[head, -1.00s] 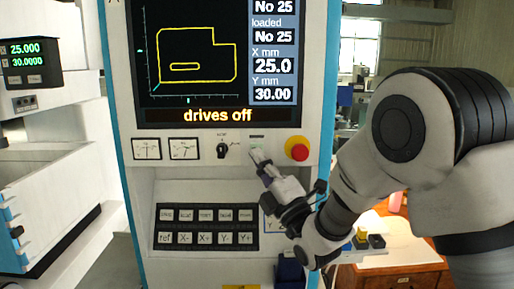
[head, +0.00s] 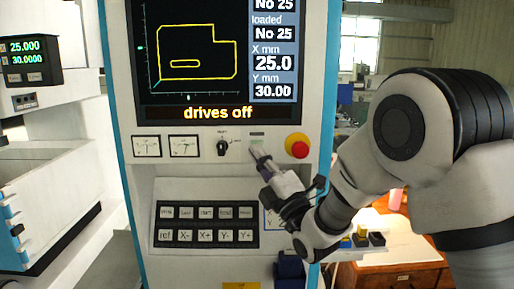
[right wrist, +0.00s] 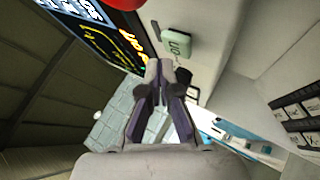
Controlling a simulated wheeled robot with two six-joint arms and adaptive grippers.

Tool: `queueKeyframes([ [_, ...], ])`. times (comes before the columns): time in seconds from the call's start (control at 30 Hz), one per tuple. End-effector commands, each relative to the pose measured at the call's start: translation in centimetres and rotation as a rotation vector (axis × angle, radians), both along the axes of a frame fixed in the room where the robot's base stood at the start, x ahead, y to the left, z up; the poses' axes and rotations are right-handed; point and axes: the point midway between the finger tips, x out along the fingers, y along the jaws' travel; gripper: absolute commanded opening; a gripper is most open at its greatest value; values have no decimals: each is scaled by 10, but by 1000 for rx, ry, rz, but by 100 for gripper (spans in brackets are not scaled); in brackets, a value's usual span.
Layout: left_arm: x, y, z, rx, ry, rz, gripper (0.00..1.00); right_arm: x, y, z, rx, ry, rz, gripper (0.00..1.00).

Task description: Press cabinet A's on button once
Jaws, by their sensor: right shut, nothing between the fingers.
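The cabinet's control panel (head: 215,168) stands in front of me, with its screen (head: 190,60) reading "drives off". The pale green on button (head: 257,143) sits on the upper strip, left of the red emergency stop; it also shows in the right wrist view (right wrist: 177,44), marked "on". My right gripper (head: 257,153) is shut and empty, its tips just below the button and partly covering its lower edge in the head view. In the right wrist view the shut fingertips (right wrist: 161,66) lie close to the button with a small gap showing. My left gripper is not in view.
The red emergency stop (head: 297,146) is close to the right of the gripper. A rotary switch (head: 223,147) and two dials are to the left. A recessed key panel (head: 206,224) lies below. A wooden desk (head: 390,275) stands at the right.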

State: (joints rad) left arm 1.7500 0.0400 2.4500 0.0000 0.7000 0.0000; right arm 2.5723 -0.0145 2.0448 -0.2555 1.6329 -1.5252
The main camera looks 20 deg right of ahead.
Motion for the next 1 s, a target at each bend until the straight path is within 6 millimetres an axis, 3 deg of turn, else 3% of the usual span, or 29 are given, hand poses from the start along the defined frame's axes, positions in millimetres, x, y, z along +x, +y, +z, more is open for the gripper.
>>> queueKeyframes([
  [1.0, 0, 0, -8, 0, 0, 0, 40, 8, -2, 1, 0, 0, 0, 0],
])
